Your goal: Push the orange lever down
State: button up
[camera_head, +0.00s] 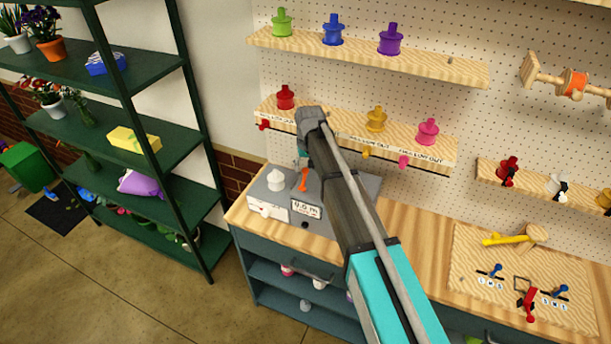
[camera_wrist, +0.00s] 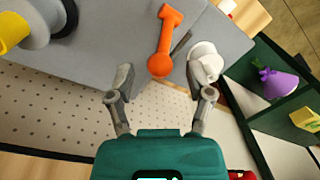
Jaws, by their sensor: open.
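The orange lever (camera_head: 303,179) stands on a grey machine (camera_head: 357,186) on the wooden counter, partly behind my arm in the head view. In the wrist view the orange lever (camera_wrist: 163,45) has a round knob end toward my gripper and a wider end farther off. My gripper (camera_wrist: 160,84) is open and empty, its two fingers apart with the lever's knob just beyond and between the fingertips. I see no contact with the lever. In the head view my gripper is mostly hidden behind my arm.
A white knob (camera_wrist: 205,60) stands close by the right finger. A pegboard with shelves (camera_head: 370,58) of coloured spools rises behind the machine. A green rack (camera_head: 110,75) stands left.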

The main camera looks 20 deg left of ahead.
jog(key=shift+a+f+b, duration=0.1)
jog(key=shift+f+b, duration=0.6)
jog(key=shift+f, duration=0.25)
grip_shut()
